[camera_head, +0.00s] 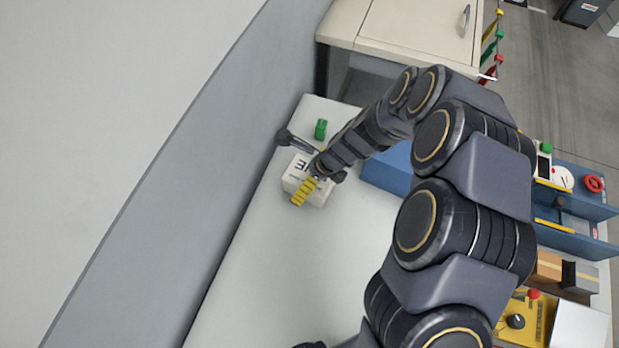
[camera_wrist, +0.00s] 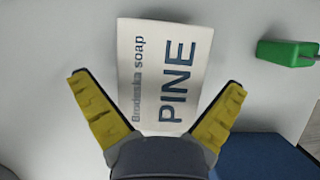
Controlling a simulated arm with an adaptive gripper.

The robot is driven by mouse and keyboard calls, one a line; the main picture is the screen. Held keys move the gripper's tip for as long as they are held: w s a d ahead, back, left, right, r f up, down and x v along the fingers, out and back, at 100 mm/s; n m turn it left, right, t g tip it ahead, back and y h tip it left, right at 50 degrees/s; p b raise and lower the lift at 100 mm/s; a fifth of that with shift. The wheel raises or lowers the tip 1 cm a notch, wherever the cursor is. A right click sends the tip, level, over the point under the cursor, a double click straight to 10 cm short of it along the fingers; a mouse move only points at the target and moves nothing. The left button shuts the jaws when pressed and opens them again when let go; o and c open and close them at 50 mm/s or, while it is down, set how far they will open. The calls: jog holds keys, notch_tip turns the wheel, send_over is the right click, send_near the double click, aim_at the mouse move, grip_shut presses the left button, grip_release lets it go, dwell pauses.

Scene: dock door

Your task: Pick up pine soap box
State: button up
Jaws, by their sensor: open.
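The pine soap box (camera_wrist: 165,75) is a white box with dark "PINE" and "Brodinska soap" lettering. In the wrist view it lies at the middle, ahead of and partly between my fingers, and its near end is hidden by my gripper body. My gripper (camera_wrist: 158,98) has yellow ridged finger pads, spread open with one on each side of the box; nothing is clamped. In the head view the box (camera_head: 297,170) sits on the white surface by the grey wall, partly covered by my gripper (camera_head: 305,191).
A green object (camera_head: 321,129) stands just beyond the box; it also shows in the wrist view (camera_wrist: 287,53). A blue container (camera_head: 385,172) is to the right, partly behind my arm. A grey wall (camera_head: 190,170) borders the left. The white surface (camera_head: 270,265) nearer the camera is clear.

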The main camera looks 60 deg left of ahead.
jog(key=shift+f, duration=0.2)
dwell(0.5)
jog(key=c, duration=1)
